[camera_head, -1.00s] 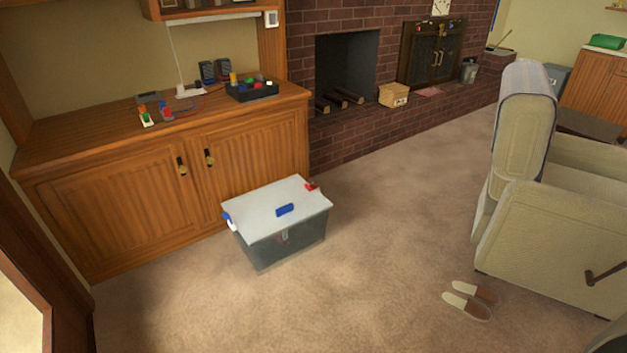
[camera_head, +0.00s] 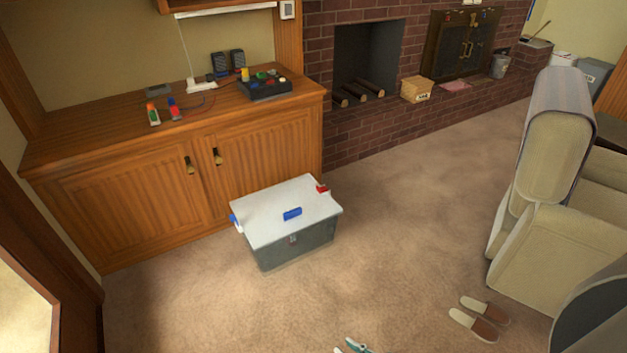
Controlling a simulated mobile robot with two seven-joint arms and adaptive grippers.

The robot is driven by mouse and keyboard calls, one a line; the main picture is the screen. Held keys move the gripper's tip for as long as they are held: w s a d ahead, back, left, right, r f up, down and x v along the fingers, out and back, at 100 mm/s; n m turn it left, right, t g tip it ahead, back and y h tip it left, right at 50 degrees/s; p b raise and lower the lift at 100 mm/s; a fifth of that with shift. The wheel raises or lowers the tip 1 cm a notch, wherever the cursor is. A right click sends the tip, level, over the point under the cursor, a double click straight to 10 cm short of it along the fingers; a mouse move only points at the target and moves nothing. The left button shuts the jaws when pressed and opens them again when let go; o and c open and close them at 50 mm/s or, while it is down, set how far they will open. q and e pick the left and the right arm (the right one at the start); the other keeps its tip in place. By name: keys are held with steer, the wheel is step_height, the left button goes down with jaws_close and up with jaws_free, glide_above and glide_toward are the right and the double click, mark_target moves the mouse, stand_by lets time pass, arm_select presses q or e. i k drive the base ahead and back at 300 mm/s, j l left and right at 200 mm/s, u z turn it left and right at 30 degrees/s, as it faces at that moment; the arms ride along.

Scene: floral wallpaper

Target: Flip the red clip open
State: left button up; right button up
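A storage box (camera_head: 262,226) with a white lid and grey see-through walls stands on the carpet in front of the wooden cabinet. The red clip (camera_head: 322,189) is at the lid's right end. It is too small to tell whether it is open or shut. A blue handle piece (camera_head: 292,214) lies on the lid, and a blue clip (camera_head: 234,221) is at the left end. A small teal and white tip at the bottom edge may be part of my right gripper (camera_head: 354,346); its opening is cut off. My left gripper is not in view. Nothing touches the box.
The wooden cabinet (camera_head: 120,215) stands close behind the box. A cream armchair (camera_head: 545,235) and slippers (camera_head: 478,318) are at the right. A dark rounded shape fills the lower right corner. The carpet in front of and right of the box is clear.

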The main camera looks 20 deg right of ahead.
mark_target(323, 189)
steer(key=i+l+u, duration=0.1)
steer(key=i+l, duration=0.2)
steer(key=i+l+u, duration=0.1)
steer(key=i+l, duration=0.15)
steer(key=l, duration=0.2)
steer(key=i+l+u, duration=0.1)
steer(key=i+l, duration=0.2)
steer(key=i+l+u, duration=0.15)
steer(key=l, duration=0.4)
steer(key=i+l+u, duration=0.1)
steer(key=i+l, duration=0.2)
steer(key=l, duration=0.15)
steer(key=i+l+u, duration=0.1)
steer(key=l, duration=0.4)
steer(key=i+l+u, duration=0.1)
steer(key=i+l, duration=0.2)
steer(key=l, duration=0.2)
steer(key=i+l+u, duration=0.1)
steer(key=l, duration=0.4)
steer(key=i, duration=0.1)
